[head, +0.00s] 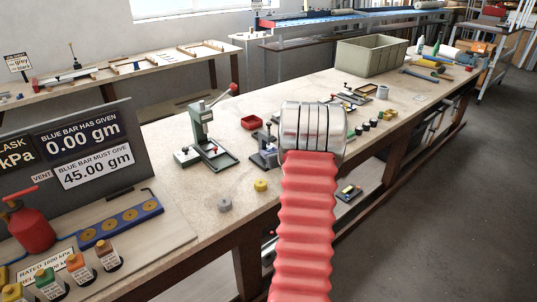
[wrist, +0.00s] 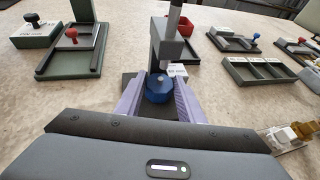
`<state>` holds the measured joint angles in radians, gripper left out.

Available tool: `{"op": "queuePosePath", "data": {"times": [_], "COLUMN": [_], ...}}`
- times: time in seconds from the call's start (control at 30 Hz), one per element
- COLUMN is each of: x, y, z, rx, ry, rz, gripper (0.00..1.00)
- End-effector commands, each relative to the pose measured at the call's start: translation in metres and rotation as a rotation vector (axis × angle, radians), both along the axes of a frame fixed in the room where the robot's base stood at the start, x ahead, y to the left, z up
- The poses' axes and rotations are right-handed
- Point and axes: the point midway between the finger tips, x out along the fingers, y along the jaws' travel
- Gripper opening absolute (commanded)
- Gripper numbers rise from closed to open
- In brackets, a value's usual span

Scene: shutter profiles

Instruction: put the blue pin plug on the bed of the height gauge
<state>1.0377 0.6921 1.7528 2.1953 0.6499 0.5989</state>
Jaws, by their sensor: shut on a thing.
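The blue pin plug (wrist: 159,88) is faceted, with a small knob on top, and sits between the pale purple fingers of my gripper (wrist: 159,96) in the wrist view. My gripper is shut on it. The height gauge (wrist: 168,45) stands just ahead, a dark grey frame with a silver spindle above the plug. The plug is over or on the gauge's dark bed; I cannot tell whether it touches. In the head view the gauge (head: 265,148) shows left of my arm, which hides my gripper and the plug.
A green press (head: 207,140) stands left of the gauge. A yellow plug (head: 261,185) and a grey plug (head: 224,205) lie on the bench in front. A red tray (head: 251,122) is behind. In the wrist view, a compartmented tray (wrist: 262,74) is at right.

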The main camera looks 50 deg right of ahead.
Motion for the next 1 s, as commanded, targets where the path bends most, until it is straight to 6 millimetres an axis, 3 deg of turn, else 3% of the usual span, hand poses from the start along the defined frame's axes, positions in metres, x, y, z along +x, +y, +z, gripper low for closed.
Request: {"op": "queuePosePath", "data": {"times": [0.13,0.17,0.4,0.77,1.0], "x": [0.000,0.000,0.000,-0.001,-0.018], "y": [0.000,0.000,0.000,0.000,0.009], "z": [-0.002,-0.002,-0.001,0.001,0.010], "rx": [0.000,0.000,0.000,0.000,-0.001], "ry": [0.000,0.000,0.000,0.000,-0.001], "rz": [0.000,0.000,0.000,0.000,-0.001], "gripper": [0.04,0.37,0.54,0.55,0.55]}}
